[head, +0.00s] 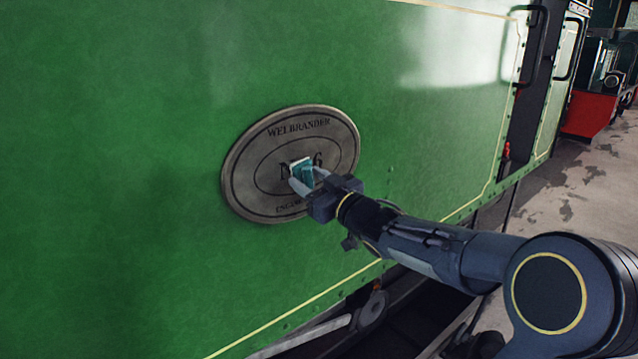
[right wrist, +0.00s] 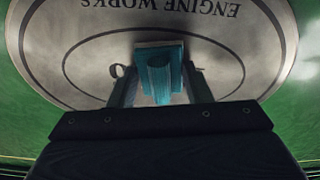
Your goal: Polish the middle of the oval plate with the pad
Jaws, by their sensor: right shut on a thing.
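My right gripper (head: 306,178) is shut on the pad (head: 302,171), a small teal block with a pale face. The pad is at the middle of the plate, over part of the number there. In the right wrist view the teal pad (right wrist: 160,76) sits between the two fingers (right wrist: 160,84), with its pale face toward the plate (right wrist: 90,45). I cannot tell whether it touches the plate. My left gripper is out of view.
The green panel (head: 130,120) is flat and clear around the plate. Below it are a yellow line and dark running gear with a rod (head: 300,335). A handrail (head: 527,45) stands at the right end. Another red-fronted vehicle (head: 590,115) is farther back.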

